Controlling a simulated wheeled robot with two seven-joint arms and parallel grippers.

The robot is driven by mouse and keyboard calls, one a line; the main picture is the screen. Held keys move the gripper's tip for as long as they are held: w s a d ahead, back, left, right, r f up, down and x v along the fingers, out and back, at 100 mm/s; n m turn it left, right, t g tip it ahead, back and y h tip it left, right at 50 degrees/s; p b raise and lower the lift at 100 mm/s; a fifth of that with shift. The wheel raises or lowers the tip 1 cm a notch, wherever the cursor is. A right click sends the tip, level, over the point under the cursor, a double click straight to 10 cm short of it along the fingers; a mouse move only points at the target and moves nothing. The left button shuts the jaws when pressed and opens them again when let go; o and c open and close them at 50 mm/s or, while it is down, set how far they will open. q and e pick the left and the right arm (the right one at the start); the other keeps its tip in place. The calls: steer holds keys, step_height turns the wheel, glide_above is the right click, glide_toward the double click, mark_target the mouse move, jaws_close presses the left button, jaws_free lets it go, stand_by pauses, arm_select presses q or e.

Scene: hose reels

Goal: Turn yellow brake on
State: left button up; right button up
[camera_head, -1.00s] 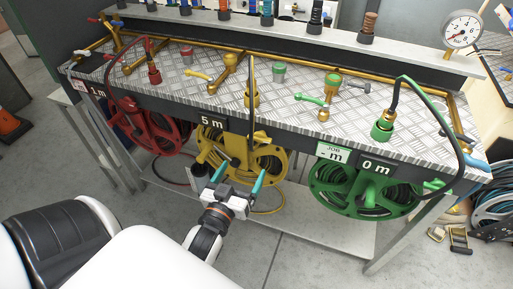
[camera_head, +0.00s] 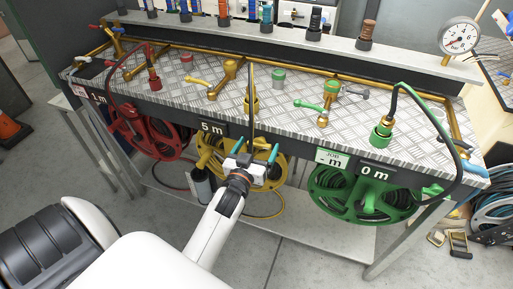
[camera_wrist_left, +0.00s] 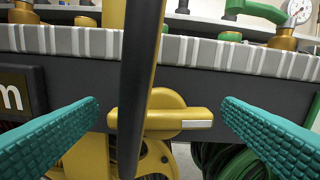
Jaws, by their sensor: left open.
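The yellow brake (camera_wrist_left: 186,122) shows in the left wrist view as a round hub with a handle lying level and pointing right, under the bench edge. A black hose (camera_wrist_left: 140,80) hangs in front of its left part. My left gripper (camera_head: 256,150) is open at the front of the yellow reel (camera_head: 208,150). In the left wrist view its teal fingers (camera_wrist_left: 160,108) lie on either side of the brake, apart from it, with nothing held. In the head view the gripper hides the brake. My right gripper is not in view.
A red reel (camera_head: 150,134) hangs to the left and a green reel (camera_head: 340,192) to the right, under the metal bench (camera_head: 200,105). Valves, hose fittings and a gauge (camera_head: 459,38) stand above. A lower shelf (camera_head: 310,232) runs beneath the reels.

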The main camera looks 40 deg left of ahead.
arm_select(q)
steer(key=c, duration=1)
steer(key=shift+m+p, duration=0.4)
steer(key=shift+m, duration=0.2)
steer(key=o, duration=1)
steer(key=shift+s, duration=0.1)
steer(key=v, duration=1.2)
steer(key=shift+b, duration=0.45)
steer(key=shift+d, duration=0.1)
